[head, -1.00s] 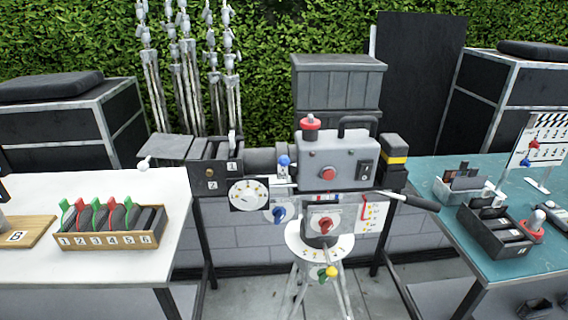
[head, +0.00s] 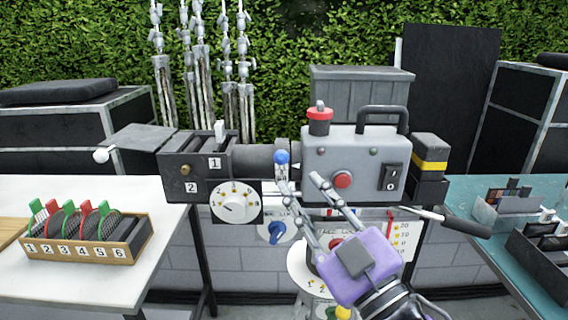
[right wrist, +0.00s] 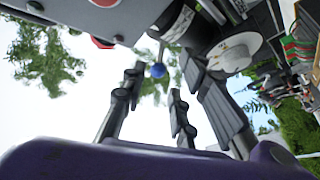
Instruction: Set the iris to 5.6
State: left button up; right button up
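The film camera (head: 345,160) stands in the middle of the head view. A blue-ball lever (head: 282,157) stands upright beside its lens barrel (head: 255,160), over a small marked plate. A white dial (head: 236,201) with a pointer and a blue knob (head: 277,232) sit lower left; their numbers are too small to read surely. My right gripper (head: 302,181) is open and empty, fingers pointing up-left, just below and right of the blue ball. In the right wrist view, the blue ball (right wrist: 157,70) appears between the fingertips, seemingly untouched. My left gripper is out of view.
A red button (head: 342,180), a switch (head: 391,177) and a handle bar (head: 460,221) crowd the camera's right side. A white table (head: 80,283) with a numbered rack (head: 90,255) is left. A teal table (head: 500,240) with trays is right.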

aim_at(281, 159)
jog(key=x, duration=0.5)
jog(key=p+x, duration=0.1)
jog(key=x, duration=0.2)
jog(key=shift+a+r, duration=0.3)
jog(key=shift+r, duration=0.1)
grip_shut()
jog(key=shift+f, duration=0.1)
